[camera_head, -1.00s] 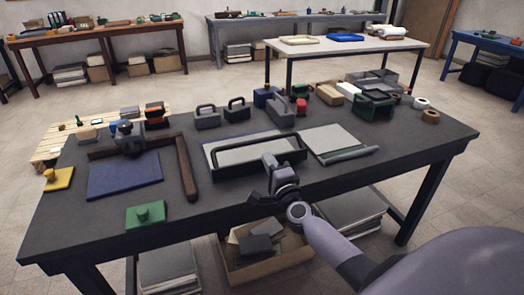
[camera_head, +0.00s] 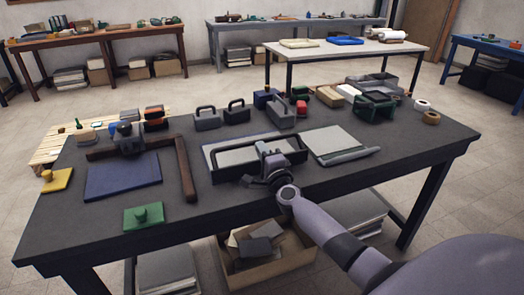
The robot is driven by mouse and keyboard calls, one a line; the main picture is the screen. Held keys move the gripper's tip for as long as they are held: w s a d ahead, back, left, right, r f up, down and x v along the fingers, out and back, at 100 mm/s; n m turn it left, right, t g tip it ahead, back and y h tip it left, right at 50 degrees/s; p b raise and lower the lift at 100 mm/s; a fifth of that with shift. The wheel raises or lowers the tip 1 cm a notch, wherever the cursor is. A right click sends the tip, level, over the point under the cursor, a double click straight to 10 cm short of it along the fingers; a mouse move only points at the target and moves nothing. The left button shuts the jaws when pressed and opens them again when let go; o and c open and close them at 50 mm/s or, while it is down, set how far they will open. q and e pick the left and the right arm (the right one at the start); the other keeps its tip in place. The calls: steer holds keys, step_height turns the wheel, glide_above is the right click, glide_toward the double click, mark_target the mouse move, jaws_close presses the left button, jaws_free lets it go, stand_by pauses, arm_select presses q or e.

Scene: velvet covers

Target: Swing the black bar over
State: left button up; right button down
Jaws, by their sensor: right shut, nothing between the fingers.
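The black bar (camera_head: 228,175) is a dark frame lying low around a light grey panel (camera_head: 235,156) with a blue edge, in the middle of the dark table. My right gripper (camera_head: 264,151) is shut and empty. It reaches in from the front right, over the bar's front side, and hides part of the bar and panel. I cannot tell whether it touches the bar. My left gripper is not in view.
A grey board (camera_head: 336,142) with a rod along its front edge lies to the right. A blue pad (camera_head: 122,177), a brown L-shaped piece (camera_head: 184,168) and a green block (camera_head: 143,216) lie to the left. Black cases and a green holder (camera_head: 375,107) stand behind.

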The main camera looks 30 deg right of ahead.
steer(key=shift+w, duration=0.15)
steer(key=shift+w+d+f+b, duration=0.2)
steer(key=shift+w+b, duration=0.4)
steer(key=shift+w, duration=0.15)
steer(key=shift+w+d, duration=0.1)
steer(key=shift+w, duration=0.4)
steer(key=shift+w+d+p, duration=0.1)
steer(key=shift+w+p, duration=0.1)
steer(key=shift+p, duration=0.2)
steer(key=shift+w+f+g+p, duration=0.15)
steer(key=shift+g+p, duration=0.35)
steer(key=shift+p, duration=0.6)
steer(key=shift+w+f+p, duration=0.1)
steer(key=shift+f+p, duration=0.25)
steer(key=shift+p, duration=0.25)
steer(key=shift+f+g, duration=0.1)
steer(key=shift+g, duration=0.2)
steer(key=shift+f, duration=0.1)
